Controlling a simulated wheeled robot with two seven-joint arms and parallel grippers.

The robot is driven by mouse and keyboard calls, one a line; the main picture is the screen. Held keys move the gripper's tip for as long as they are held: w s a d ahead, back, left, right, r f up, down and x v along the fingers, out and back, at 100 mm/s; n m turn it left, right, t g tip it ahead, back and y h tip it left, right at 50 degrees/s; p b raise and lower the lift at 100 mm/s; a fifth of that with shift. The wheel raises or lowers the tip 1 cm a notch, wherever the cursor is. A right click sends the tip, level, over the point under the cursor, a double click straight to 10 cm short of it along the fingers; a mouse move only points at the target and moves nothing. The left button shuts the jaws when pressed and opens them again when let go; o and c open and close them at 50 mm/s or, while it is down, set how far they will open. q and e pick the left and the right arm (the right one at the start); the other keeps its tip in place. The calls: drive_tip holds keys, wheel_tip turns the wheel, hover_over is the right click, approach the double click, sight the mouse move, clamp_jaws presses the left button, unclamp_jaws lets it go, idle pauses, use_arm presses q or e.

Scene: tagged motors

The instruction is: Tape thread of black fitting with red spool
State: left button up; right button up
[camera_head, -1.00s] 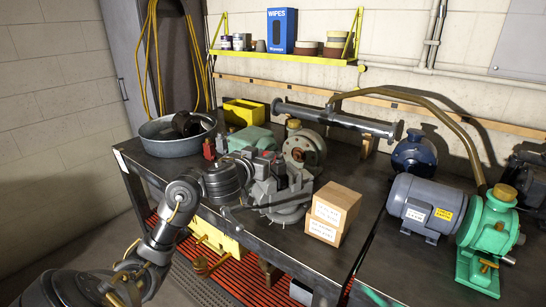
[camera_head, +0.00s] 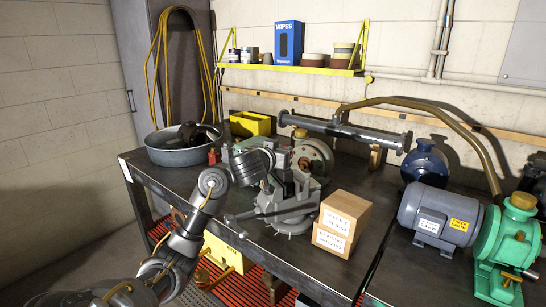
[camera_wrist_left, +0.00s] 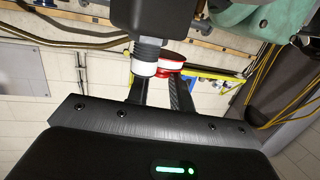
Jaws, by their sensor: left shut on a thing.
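The black fitting (camera_wrist_left: 150,14) is at the top of the left wrist view, its ridged grey thread (camera_wrist_left: 150,50) pointing down. A white band, which looks like tape, is around the thread's lower end. The red spool (camera_wrist_left: 174,58), with a white middle, is beside the thread; I cannot tell if they touch. My left gripper (camera_wrist_left: 160,88) is shut on the spool, its dark fingers reaching up from below. In the head view my left arm reaches to the grey vise (camera_head: 287,208); my wrist hides the gripper tips there, and I cannot make out the fitting or spool. My right gripper is out of view.
Cardboard boxes (camera_head: 342,222) stand right of the vise on the dark bench. A flanged pipe (camera_head: 345,130) and round flanged housing (camera_head: 313,157) lie behind it. A metal basin (camera_head: 178,155) is left. A grey-blue motor (camera_head: 436,213) and green pump (camera_head: 506,240) are right.

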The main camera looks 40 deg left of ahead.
use_arm(q)
drive_tip(key=d, duration=0.4)
drive_tip(key=shift+w+d, duration=0.25)
drive_tip(key=shift+w, duration=0.15)
drive_tip(key=shift+s+d+r+p, duration=0.1)
drive_tip(key=shift+s+d+p, duration=0.2)
drive_tip(key=shift+s+d, duration=0.65)
drive_tip(key=s+p, duration=0.5)
drive_tip(key=s, duration=0.1)
drive_tip(key=w+a+p, duration=0.1)
drive_tip(key=a, duration=0.1)
drive_tip(key=w+a+p, duration=0.1)
drive_tip(key=a, duration=0.2)
drive_tip(key=w+a+p, duration=0.1)
drive_tip(key=a, duration=0.2)
drive_tip(key=shift+a, duration=0.1)
drive_tip(key=shift+w+r+p, duration=0.15)
drive_tip(key=shift+r+p, duration=2.75)
drive_tip(key=shift+p, duration=0.85)
